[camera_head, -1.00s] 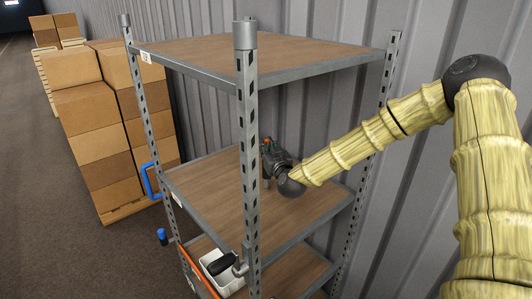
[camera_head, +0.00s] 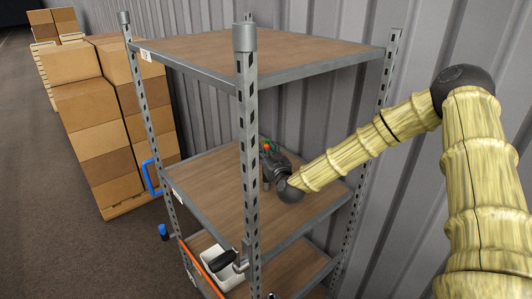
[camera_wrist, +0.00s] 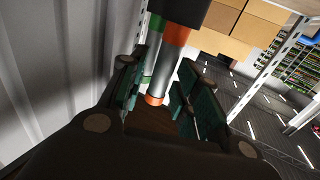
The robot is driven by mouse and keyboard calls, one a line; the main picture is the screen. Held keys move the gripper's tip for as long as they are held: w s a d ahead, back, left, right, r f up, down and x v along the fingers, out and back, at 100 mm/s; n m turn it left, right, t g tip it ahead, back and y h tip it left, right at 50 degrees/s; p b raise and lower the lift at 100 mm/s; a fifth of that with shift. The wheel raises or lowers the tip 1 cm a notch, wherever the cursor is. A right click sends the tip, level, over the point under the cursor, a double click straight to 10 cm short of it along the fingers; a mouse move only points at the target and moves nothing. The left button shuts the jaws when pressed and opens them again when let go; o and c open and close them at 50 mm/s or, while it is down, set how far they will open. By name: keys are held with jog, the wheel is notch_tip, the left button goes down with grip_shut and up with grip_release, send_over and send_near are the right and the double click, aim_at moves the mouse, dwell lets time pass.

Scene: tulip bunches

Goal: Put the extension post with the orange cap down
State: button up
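The extension post with the orange cap (camera_wrist: 163,70) shows in the wrist view as a pale grey tube with orange parts, between my gripper's fingers. My gripper (camera_wrist: 157,98) has its teal pads close on both sides of the post and appears shut on it. In the head view my gripper (camera_head: 275,170) is over the middle shelf (camera_head: 232,195), near the back, and the orange cap (camera_head: 267,147) shows above it. Green shows next to the orange. The front upright hides part of this area, and I cannot tell whether the post's lower end touches the shelf.
The shelf rack has a top board (camera_head: 250,55) above my gripper and metal uprights, one (camera_head: 247,150) in front. A grey corrugated wall stands close behind. Below are a white bin (camera_head: 222,270) and an orange-edged lower shelf. Stacked boxes (camera_head: 95,120) stand left. The middle shelf's front is clear.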

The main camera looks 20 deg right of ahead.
jog(key=shift+r, duration=0.15)
jog(key=s+b, duration=0.4)
jog(key=s, duration=0.8)
jog(key=shift+a, duration=0.25)
jog(key=shift+a, duration=0.1)
